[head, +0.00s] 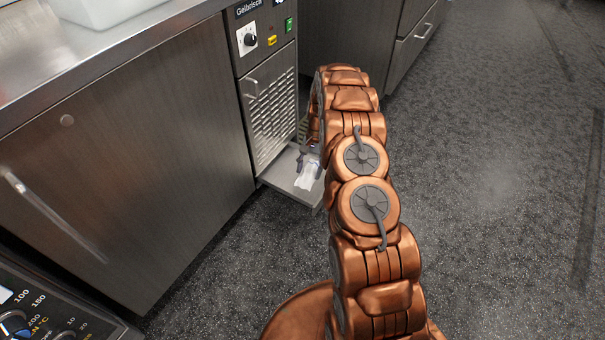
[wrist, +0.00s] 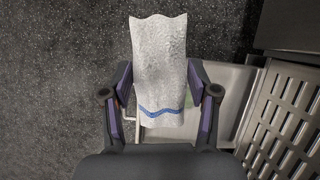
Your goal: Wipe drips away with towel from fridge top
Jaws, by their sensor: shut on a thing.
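My gripper (wrist: 160,76) is shut on a white towel with a wavy blue stripe. The towel (wrist: 160,45) sits between the two fingers in the wrist view and extends past their tips. In the head view the towel (head: 307,180) shows as a small white patch low beside the fridge front, partly hidden by my arm. The fridge's steel top (head: 60,72) is at the upper left, well above the towel. I cannot make out drips on the part of the top in view.
A pale container (head: 110,8) stands on the top. A metal tray or flap (head: 286,178) juts out below the louvred panel (head: 272,118), close to the towel; it also shows in the wrist view (wrist: 222,85). Dark speckled floor (head: 490,180) is open at right.

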